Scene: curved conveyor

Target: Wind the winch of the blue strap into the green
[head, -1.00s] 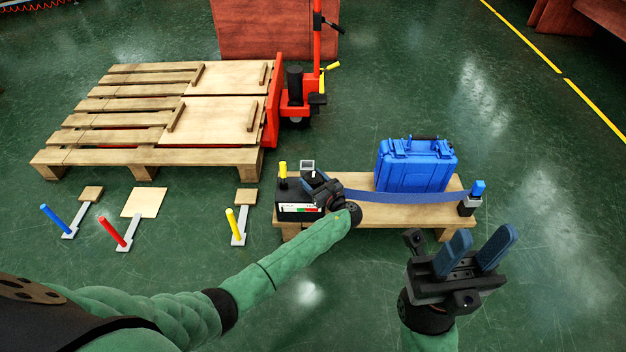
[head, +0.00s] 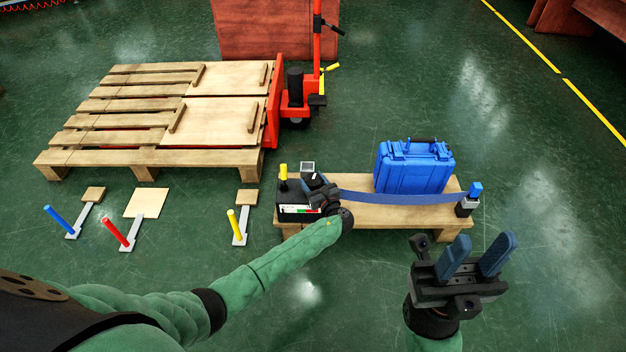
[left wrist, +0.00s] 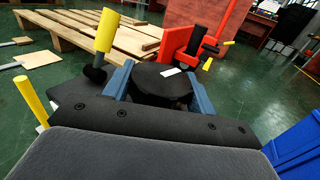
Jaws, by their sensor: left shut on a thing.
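The winch (head: 287,197) is a dark box on the left end of a low wooden bench, with a small white, green and red gauge (head: 301,210) on its front. Its needle is too small to read. The blue strap (head: 400,197) runs from the winch, in front of the blue case (head: 412,168), to a blue-topped post (head: 468,203). My left gripper (head: 316,184) is at the winch; in the left wrist view its blue fingers (left wrist: 160,84) are shut on a round black knob (left wrist: 163,82) with a white mark. My right gripper (head: 479,255) is open and empty, in front of the bench.
A yellow-gripped handle (head: 283,172) stands up at the winch, close to my left gripper. Blue (head: 56,219), red (head: 115,231) and yellow (head: 233,223) levers stand on the floor to the left. A large pallet (head: 150,155) and red pallet jack (head: 298,110) are behind. Floor at right is clear.

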